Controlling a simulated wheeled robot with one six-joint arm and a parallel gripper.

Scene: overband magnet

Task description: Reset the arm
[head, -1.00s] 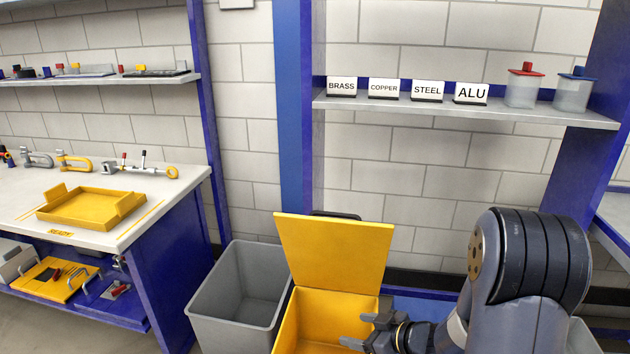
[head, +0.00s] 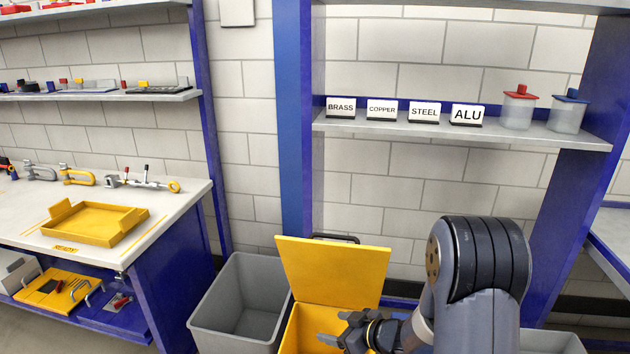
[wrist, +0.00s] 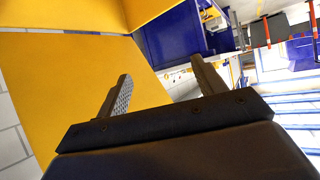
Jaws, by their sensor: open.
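My gripper (head: 335,328) is low in the head view, in front of the open yellow bin (head: 303,330) with its yellow lid (head: 332,270) raised behind. In the wrist view my gripper (wrist: 162,85) has its two fingers spread apart with nothing between them. Yellow panels of the bin (wrist: 80,85) fill the left of that view. My arm bends down from the lower right of the head view. Part of the bin is hidden by my gripper and the frame's lower edge.
An open grey bin (head: 240,305) stands left of the yellow one. A workbench (head: 150,225) with a yellow tray (head: 95,224) is at left. A shelf (head: 470,134) holds label cards and two lidded jars (head: 517,110). A blue post (head: 293,120) rises between.

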